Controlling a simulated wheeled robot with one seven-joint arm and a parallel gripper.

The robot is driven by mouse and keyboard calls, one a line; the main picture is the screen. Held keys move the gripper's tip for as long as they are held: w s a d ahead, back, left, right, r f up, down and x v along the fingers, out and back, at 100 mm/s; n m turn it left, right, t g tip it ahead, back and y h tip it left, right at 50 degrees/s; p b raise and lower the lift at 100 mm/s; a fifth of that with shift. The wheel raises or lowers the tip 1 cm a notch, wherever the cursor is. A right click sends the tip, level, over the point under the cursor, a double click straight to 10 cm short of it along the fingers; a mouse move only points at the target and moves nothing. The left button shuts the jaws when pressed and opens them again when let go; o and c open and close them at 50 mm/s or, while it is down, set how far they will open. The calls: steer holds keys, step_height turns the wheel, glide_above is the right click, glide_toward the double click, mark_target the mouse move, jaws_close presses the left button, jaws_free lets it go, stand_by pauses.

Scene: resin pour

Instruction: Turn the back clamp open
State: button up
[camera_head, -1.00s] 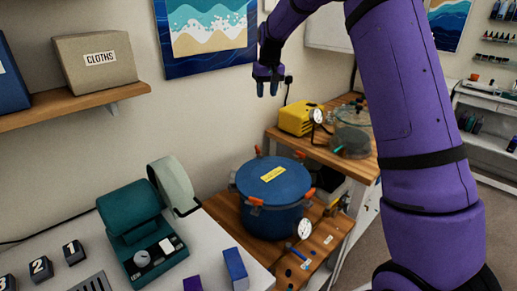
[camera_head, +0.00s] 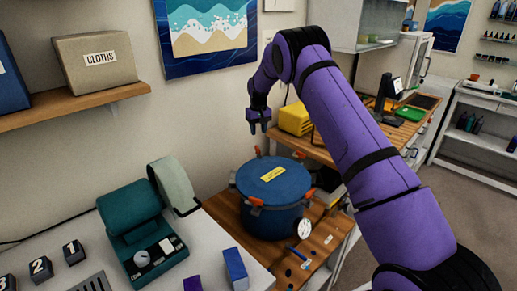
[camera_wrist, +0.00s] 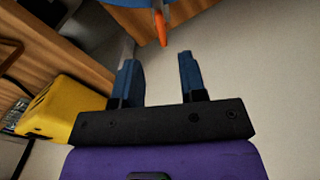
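The blue pressure pot (camera_head: 270,222) stands on a low wooden bench, its blue lid (camera_head: 285,190) bearing a yellow label. Several orange-handled clamps sit around the lid's rim. The back clamp (camera_head: 258,151) is at the rim's far side, toward the wall. My gripper (camera_head: 259,129) points down above and behind the pot, apart from it. In the wrist view my gripper (camera_wrist: 158,60) is open and empty. There an orange clamp handle (camera_wrist: 160,28) lies beyond the gap between the fingers, with the pot's blue edge (camera_wrist: 135,3) at the top.
A yellow machine (camera_head: 295,119) stands on the raised wooden bench behind the pot, and shows at the wrist view's left (camera_wrist: 52,108). A gauge (camera_head: 303,229) projects from the pot's front. A teal device (camera_head: 135,225) is on the white counter at left. The wall is close behind.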

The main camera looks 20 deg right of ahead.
mark_target(258, 152)
step_height(258, 152, down, 9)
steer(key=shift+f, duration=0.1)
stand_by(0.3)
jaws_close()
